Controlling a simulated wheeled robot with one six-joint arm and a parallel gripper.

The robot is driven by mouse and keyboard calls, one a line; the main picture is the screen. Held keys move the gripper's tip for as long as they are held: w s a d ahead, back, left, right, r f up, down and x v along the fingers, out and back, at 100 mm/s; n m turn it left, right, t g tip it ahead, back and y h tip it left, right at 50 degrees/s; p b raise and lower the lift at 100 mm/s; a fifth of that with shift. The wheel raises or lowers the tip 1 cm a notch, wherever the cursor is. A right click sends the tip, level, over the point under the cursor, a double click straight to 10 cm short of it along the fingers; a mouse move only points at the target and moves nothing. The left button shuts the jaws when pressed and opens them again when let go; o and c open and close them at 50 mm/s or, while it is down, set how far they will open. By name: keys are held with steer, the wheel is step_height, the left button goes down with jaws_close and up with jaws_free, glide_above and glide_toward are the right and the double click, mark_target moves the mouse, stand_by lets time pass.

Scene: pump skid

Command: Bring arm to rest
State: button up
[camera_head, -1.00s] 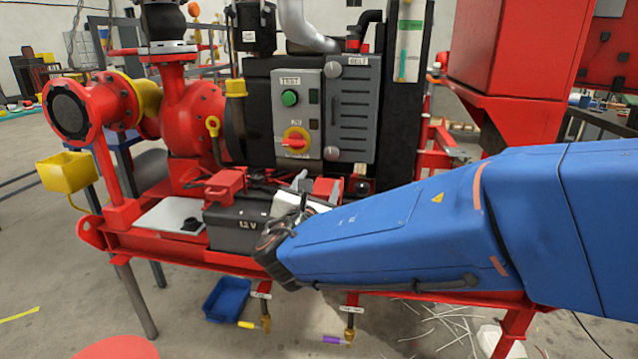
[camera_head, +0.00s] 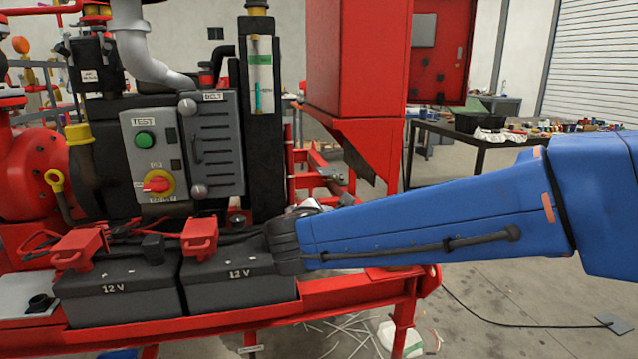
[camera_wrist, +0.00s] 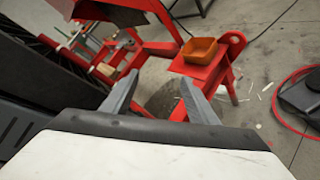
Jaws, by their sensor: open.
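My gripper shows in the wrist view (camera_wrist: 152,98) with its two grey fingers spread apart and nothing between them. Beyond the fingers are the red skid frame and the floor. In the head view my blue arm reaches in from the right edge, and its dark wrist end is beside the right-hand 12 V battery (camera_head: 240,285). The gripper itself is hidden in the head view. I cannot tell whether the wrist touches the battery.
A second 12 V battery (camera_head: 118,292) stands to the left. The grey control panel (camera_head: 153,157) is behind them. A red cabinet (camera_head: 355,60) rises behind my arm. In the wrist view an orange tray (camera_wrist: 200,48) sits on the skid frame.

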steer(key=s+d+f+m+g, duration=0.2)
steer(key=s+d+m, duration=0.2)
steer(key=d, duration=0.3)
steer(key=s+d+f+m+g+h, duration=0.1)
steer(key=s+d+f+m+g, duration=0.15)
steer(key=d, duration=0.45)
steer(key=s+d+f+m+g, duration=0.1)
steer(key=s+d+m+g, duration=0.1)
steer(key=s+d+m, duration=0.45)
steer(key=s+d+f+m+g+y, duration=0.1)
steer(key=s+d+f+m+y, duration=0.1)
steer(key=s+m, duration=0.3)
steer(key=s+d+f+m+y, duration=0.2)
steer(key=s+f+m, duration=0.3)
steer(key=s, duration=0.5)
steer(key=shift+s+d+g+y, duration=0.25)
steer(key=shift+d+g+y, duration=0.1)
steer(key=shift+y, duration=0.25)
steer(key=shift+c, duration=0.5)
